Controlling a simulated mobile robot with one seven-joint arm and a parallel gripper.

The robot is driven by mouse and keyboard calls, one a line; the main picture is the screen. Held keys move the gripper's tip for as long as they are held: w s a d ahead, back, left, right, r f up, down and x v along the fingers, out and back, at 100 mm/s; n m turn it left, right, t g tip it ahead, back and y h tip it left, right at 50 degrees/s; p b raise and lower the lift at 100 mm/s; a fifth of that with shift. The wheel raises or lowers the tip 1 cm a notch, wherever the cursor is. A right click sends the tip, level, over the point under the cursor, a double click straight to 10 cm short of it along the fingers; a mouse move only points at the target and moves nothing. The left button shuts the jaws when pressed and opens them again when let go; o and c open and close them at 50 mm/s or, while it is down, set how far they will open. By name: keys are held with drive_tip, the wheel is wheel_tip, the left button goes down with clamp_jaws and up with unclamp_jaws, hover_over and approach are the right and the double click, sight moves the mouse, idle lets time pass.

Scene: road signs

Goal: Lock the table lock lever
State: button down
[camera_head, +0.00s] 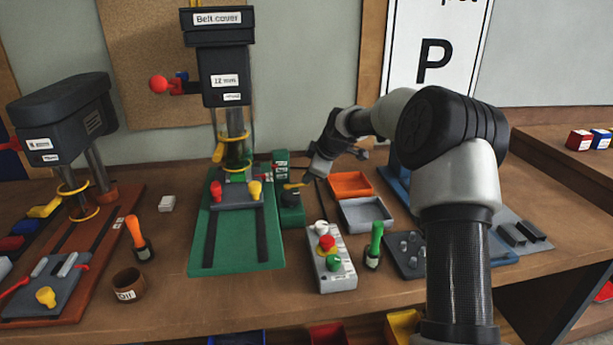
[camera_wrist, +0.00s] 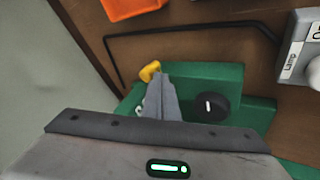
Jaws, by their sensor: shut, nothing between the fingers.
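A small yellow lever (camera_head: 293,186) sits on the green block (camera_head: 291,214) just right of the middle drill press; I take it for the table lock lever, though no readable label confirms it. In the wrist view the yellow lever (camera_wrist: 149,70) shows at the fingertips, beside the green housing (camera_wrist: 235,76) with a black round knob (camera_wrist: 210,107). My gripper (camera_wrist: 160,77) is shut and empty, its tips right beside the yellow lever. I cannot tell whether they touch it. In the head view my gripper is small and partly hidden by my wrist.
The green drill press base (camera_head: 236,256) stands left of the block, with red and yellow knobs on its table. An orange tray (camera_head: 350,185), a grey tray (camera_head: 364,214) and a control box (camera_head: 331,262) stand to the right. A black cable (camera_wrist: 190,28) runs along the wooden bench.

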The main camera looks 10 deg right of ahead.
drive_tip(key=shift+w+d+n+y, duration=0.1)
drive_tip(key=shift+w+n+y, duration=0.25)
drive_tip(key=shift+n, duration=0.25)
drive_tip(key=shift+s, duration=0.1)
drive_tip(key=shift+s+a+b, duration=0.4)
drive_tip(key=shift+a+b, duration=0.05)
drive_tip(key=shift+a, duration=0.2)
drive_tip(key=shift+r, duration=0.1)
